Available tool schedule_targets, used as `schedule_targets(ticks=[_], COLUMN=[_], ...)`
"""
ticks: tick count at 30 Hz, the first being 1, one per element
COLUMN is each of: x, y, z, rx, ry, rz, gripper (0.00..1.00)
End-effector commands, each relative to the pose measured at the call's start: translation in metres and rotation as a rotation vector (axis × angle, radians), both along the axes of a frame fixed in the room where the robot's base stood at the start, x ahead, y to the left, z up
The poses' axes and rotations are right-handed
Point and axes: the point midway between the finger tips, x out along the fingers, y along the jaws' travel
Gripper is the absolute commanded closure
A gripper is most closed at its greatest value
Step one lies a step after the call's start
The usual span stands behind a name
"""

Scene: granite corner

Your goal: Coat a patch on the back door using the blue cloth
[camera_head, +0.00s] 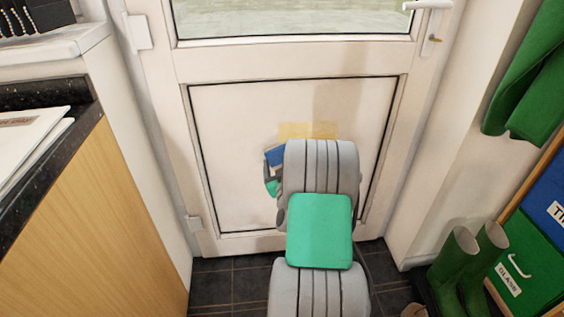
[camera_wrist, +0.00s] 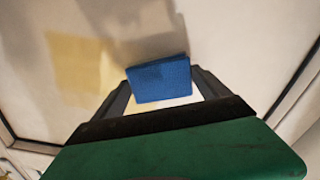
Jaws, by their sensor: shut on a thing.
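The white back door (camera_head: 240,120) fills the middle of the head view, with a glass pane above and a framed lower panel. A pale yellow patch (camera_head: 310,130) shows on that panel, partly hidden by my arm; it also shows in the wrist view (camera_wrist: 80,75), left of the cloth. My gripper (camera_wrist: 160,90) is shut on the blue cloth (camera_wrist: 160,80), held in front of the panel. A bit of the blue cloth (camera_head: 275,156) shows left of my arm in the head view. I cannot tell whether the cloth touches the door.
A wooden counter (camera_head: 90,210) with a dark top stands on the left. A white door handle (camera_head: 430,6) is at top right. Dark floor tiles lie below.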

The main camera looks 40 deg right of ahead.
Motion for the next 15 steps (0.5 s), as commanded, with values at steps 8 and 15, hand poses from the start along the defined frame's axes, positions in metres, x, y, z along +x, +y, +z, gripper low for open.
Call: schedule_targets(ticks=[8,15], x=[0.0046,0.0080], y=[-0.0032,-0.0054], z=[0.0004,0.0004], rx=[0.000,-0.001], ry=[0.000,-0.001], rz=[0.000,0.000], gripper=[0.47,0.47])
